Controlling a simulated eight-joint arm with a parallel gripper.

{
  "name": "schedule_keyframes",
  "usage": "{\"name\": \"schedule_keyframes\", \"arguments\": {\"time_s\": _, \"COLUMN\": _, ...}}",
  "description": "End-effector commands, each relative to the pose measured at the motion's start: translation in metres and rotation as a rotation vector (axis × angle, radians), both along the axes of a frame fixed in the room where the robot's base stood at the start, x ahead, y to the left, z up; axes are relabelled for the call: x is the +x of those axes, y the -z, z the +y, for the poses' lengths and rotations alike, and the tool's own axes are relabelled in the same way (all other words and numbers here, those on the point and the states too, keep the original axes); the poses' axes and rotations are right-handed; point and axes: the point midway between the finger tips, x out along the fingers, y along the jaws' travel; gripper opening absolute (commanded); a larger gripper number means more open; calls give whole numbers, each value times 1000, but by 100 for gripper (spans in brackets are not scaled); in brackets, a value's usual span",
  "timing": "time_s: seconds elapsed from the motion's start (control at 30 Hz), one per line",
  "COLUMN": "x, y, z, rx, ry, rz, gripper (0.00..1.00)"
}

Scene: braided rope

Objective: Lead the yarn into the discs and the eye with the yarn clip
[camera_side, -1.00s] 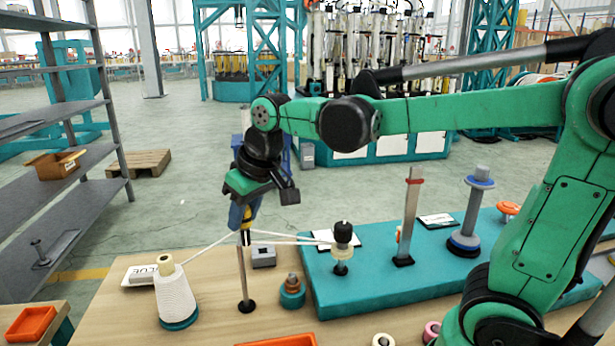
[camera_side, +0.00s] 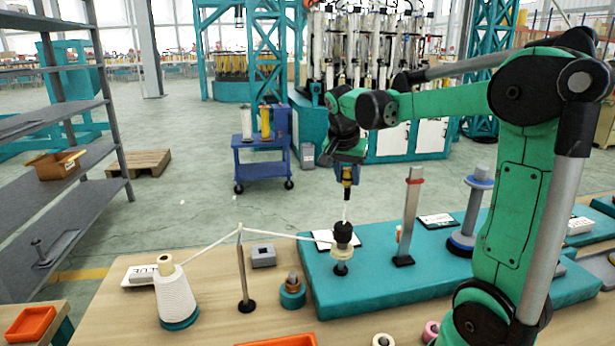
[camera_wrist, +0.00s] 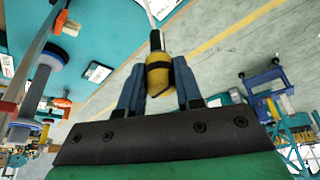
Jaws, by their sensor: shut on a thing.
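My gripper (camera_side: 347,178) is shut on the yarn clip, a yellow piece with a black tip (camera_wrist: 159,76), held between the blue fingers. It hangs above the black-topped disc unit (camera_side: 342,236) on the teal base. White yarn (camera_side: 283,236) runs from the white cone (camera_side: 175,295) up to the top of a thin post (camera_side: 242,270), then across to the disc unit. A short length of yarn rises from the disc unit to the clip. Whether the yarn sits between the discs is too small to tell. I cannot tell which part is the eye.
On the teal base (camera_side: 375,290), a tall post with a red band (camera_side: 409,215) and a spindle with a blue ring (camera_side: 474,215) stand right of the disc unit. A grey block (camera_side: 263,256) and a small copper-coloured spool (camera_side: 292,290) stand near the thin post.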

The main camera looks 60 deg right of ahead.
Motion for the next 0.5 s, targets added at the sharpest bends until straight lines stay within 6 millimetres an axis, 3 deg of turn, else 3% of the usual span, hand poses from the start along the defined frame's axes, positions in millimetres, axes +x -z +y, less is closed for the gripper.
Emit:
{"name": "schedule_keyframes", "arguments": {"time_s": 0.03, "x": -17, "y": 0, "z": -24, "rx": -1, "ry": 158, "rz": 2, "gripper": 0}}
{"name": "schedule_keyframes", "arguments": {"time_s": 0.2, "x": -69, "y": 1, "z": -78, "rx": 0, "ry": 603, "rz": 1, "gripper": 0}}
{"name": "schedule_keyframes", "arguments": {"time_s": 0.33, "x": -98, "y": 2, "z": -99, "rx": 0, "ry": 819, "rz": 0, "gripper": 0}}
{"name": "schedule_keyframes", "arguments": {"time_s": 0.5, "x": -115, "y": 2, "z": -109, "rx": 0, "ry": 937, "rz": -1, "gripper": 0}}
